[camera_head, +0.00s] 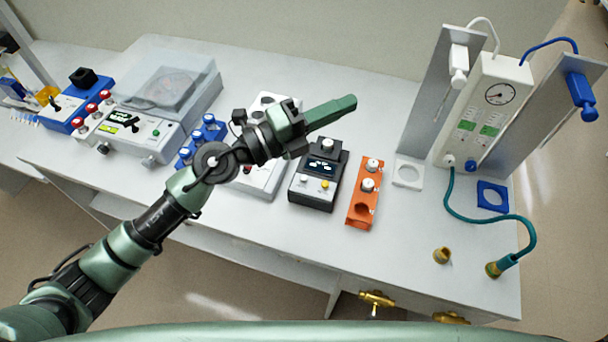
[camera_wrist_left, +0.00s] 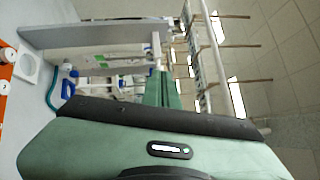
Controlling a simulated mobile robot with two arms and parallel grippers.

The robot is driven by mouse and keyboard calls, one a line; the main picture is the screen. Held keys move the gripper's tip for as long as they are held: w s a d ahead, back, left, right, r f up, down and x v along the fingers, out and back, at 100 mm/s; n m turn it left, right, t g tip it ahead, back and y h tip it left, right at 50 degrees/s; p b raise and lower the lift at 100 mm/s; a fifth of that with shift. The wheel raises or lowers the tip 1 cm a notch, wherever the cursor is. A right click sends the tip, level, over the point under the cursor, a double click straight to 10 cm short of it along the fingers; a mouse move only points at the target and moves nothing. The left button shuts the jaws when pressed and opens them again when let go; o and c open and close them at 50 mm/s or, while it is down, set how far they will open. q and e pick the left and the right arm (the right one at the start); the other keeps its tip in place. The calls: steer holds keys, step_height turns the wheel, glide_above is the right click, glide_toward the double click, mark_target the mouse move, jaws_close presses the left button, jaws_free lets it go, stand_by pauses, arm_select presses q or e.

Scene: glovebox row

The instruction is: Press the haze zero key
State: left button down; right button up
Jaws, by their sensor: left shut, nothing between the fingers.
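A small dark instrument (camera_head: 318,176) with a lit display (camera_head: 321,167) stands on the bench. Its front has a white key (camera_head: 304,179) and a yellow key (camera_head: 325,184); their labels are too small to read, so I cannot tell which is the haze zero key. A white-topped round part (camera_head: 328,145) sits on its top. My left gripper (camera_head: 346,104) is shut and empty, above and beyond the instrument, pointing right. Its green fingers (camera_wrist_left: 165,90) also show in the left wrist view. My right gripper is not in view.
An orange rack (camera_head: 361,218) with white-capped vials stands just right of the instrument. A pale device (camera_head: 262,180) stands to its left, partly behind my arm. A gauge unit (camera_head: 495,110) with grey panels and a teal hose (camera_head: 515,222) is at the right.

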arm_select(q)
steer(key=w+a+f+m+g+y, duration=0.1)
steer(key=a+f+m+g+y, duration=0.1)
steer(key=f, duration=0.5)
steer(key=w+a+f+m+g+y, duration=0.2)
steer(key=a+f+m+y, duration=0.3)
steer(key=f+y, duration=0.1)
steer(key=shift+a+f+y, duration=0.25)
steer(key=shift+f+y, duration=0.1)
steer(key=shift+y, duration=0.35)
steer(key=shift+f, duration=0.1)
steer(key=b, duration=0.5)
glide_above(304, 178)
steer(key=a, duration=0.1)
step_height(304, 178, down, 8)
steer(key=shift+s+r, duration=0.15)
steer(key=shift+r, duration=0.1)
steer(key=shift+f, duration=0.6)
steer(key=shift+b, duration=0.3)
